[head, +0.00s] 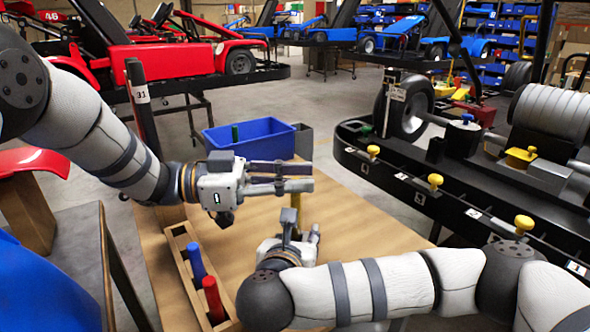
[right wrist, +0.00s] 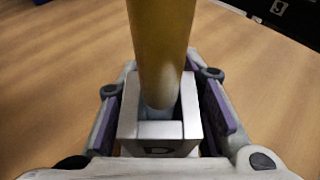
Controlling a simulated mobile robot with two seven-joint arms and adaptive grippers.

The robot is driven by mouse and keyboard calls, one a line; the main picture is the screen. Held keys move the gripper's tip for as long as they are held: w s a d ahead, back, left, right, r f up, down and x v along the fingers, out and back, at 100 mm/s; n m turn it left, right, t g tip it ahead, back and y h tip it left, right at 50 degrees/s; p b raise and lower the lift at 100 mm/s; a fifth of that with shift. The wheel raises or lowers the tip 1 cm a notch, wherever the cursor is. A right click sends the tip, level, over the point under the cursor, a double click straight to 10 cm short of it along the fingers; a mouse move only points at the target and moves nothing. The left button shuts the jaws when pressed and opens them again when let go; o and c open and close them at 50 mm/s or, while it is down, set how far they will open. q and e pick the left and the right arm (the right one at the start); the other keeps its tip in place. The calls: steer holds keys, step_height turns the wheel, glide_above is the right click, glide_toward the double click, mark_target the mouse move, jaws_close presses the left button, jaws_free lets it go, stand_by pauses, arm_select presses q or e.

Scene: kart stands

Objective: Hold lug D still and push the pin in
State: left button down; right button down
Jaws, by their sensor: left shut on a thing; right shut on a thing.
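The yellow pin (right wrist: 160,50) stands upright over the grey lug D (right wrist: 152,146) in the right wrist view. Its lower end is between the lug's walls; how deep it sits I cannot tell. My right gripper (right wrist: 162,112) is shut on the lug, one finger on each side. In the head view my right gripper (head: 300,238) is low over the table, and the lug is mostly hidden there. My left gripper (head: 298,186) is above it, shut on the yellow pin, which shows below the fingers (head: 296,203).
A wooden rack (head: 179,240) with a blue pin (head: 196,261) and a red pin (head: 213,299) lies on the table (head: 365,218). A blue bin (head: 283,147) with a green pin (head: 235,133) stands behind. A black kart stand (head: 440,190) with yellow knobs is at right.

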arm_select(q)
steer(key=shift+f, duration=2.35)
steer(key=c, duration=1.5)
jaws_free()
steer(key=shift+c, duration=0.2)
steer(key=a, duration=1.2)
steer(key=shift+s, duration=0.3)
